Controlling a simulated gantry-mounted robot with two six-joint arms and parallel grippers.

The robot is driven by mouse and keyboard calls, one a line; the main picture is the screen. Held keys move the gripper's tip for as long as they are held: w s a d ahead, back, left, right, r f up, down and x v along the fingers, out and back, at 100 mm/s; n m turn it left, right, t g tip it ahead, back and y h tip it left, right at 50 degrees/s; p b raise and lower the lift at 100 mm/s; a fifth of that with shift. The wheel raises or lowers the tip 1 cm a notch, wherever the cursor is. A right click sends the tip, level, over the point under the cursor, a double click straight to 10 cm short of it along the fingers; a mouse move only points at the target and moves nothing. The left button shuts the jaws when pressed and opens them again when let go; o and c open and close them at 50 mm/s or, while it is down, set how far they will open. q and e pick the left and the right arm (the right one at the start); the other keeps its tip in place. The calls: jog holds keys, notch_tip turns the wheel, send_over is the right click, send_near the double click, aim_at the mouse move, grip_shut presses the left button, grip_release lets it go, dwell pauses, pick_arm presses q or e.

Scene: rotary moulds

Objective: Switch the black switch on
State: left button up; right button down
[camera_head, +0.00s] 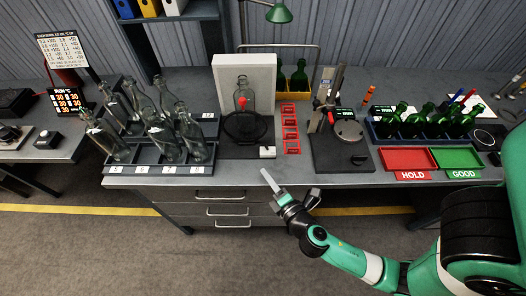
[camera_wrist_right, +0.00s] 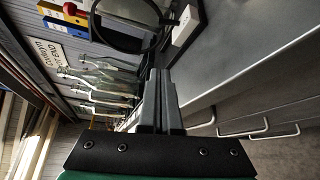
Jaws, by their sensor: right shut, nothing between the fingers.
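A small white switch box (camera_head: 267,152) stands near the front edge of the bench, at the foot of a white light panel with a clear bottle before it. The black switch on it is too small to make out clearly. The box also shows at the top of the right wrist view (camera_wrist_right: 186,24). My right gripper (camera_head: 266,174) is shut and empty, in front of the bench edge and just below the box in the picture, apart from it. Its two fingers are together in the right wrist view (camera_wrist_right: 158,76). My left gripper is not in view.
A rack of clear bottles (camera_head: 160,170) stands to the left. Red trays (camera_head: 291,130) and a dial gauge stand (camera_head: 345,130) lie right of the panel. Red HOLD (camera_head: 408,160) and green GOOD (camera_head: 457,158) trays are farther right.

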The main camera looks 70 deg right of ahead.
aim_at(266, 147)
jog(key=shift+w, duration=0.1)
jog(key=x, duration=0.9)
jog(key=shift+w+d+r+p, duration=0.15)
jog(key=shift+w+d+p, duration=0.15)
jog(key=shift+d, duration=0.2)
jog(key=s+p, duration=0.1)
jog(key=s+d, duration=0.1)
jog(key=shift+s+d+r+p, duration=0.15)
jog(key=shift+s+r+p, duration=0.1)
jog(key=shift+r+p, duration=0.15)
jog(key=shift+s+d, duration=0.2)
jog(key=shift+s, duration=0.05)
